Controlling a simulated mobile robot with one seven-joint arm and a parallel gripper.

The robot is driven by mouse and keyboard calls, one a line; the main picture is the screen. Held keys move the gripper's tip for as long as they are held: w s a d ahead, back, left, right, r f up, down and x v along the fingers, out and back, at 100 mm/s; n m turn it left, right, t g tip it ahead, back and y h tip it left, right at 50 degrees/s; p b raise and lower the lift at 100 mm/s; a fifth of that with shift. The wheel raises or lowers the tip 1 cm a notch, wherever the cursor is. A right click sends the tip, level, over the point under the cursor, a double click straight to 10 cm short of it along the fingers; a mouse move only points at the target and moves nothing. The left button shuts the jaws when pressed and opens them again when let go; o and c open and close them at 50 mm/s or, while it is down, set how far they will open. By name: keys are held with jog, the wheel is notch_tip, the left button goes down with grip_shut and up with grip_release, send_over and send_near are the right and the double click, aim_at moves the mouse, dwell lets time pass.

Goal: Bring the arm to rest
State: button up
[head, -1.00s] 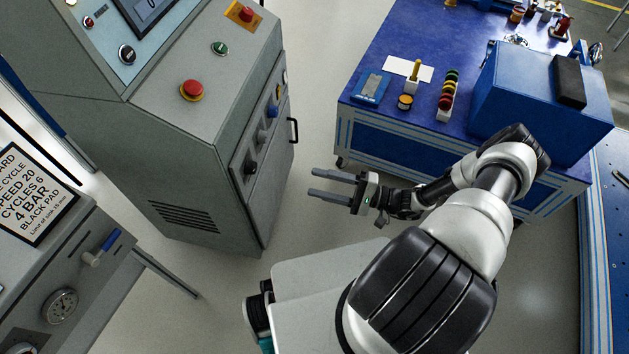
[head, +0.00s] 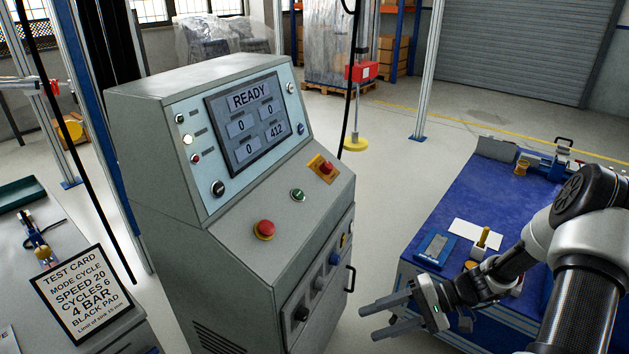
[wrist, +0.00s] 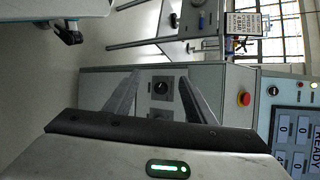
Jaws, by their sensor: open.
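My gripper (head: 388,316) is open, with nothing between its two grey fingers. In the head view it points left, in front of the blue-topped table and to the right of the grey control cabinet (head: 190,270). My arm comes in from the right edge. In the wrist view my gripper (wrist: 160,82) also shows open, and the cabinet front with a dark knob (wrist: 160,88) is seen beyond the fingers. The fingers look apart from the cabinet.
The cabinet screen (head: 246,118) reads READY. A red button (head: 264,229) is on its sloping panel. The blue table (head: 480,195) holds a white card and small items. A test card (head: 80,292) stands at left. Open floor (head: 400,175) lies behind.

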jog(key=s+a+r+n+t+h, duration=0.1)
jog(key=s+r+h, duration=0.25)
jog(key=r, duration=0.65)
jog(key=s+a+r+n+t+h, duration=0.1)
jog(key=s+a+r+t+h, duration=0.2)
jog(key=r, duration=0.6)
jog(key=s+r+n+h, duration=0.1)
jog(key=s+r+h, duration=0.3)
jog(key=r, duration=0.6)
jog(key=s+d+r+t+h, duration=0.2)
jog(key=s+d, duration=0.1)
jog(key=s, duration=0.1)
notch_tip(320, 180, up, 21)
jog(key=p, duration=2.1)
jog(key=shift+s, duration=0.25)
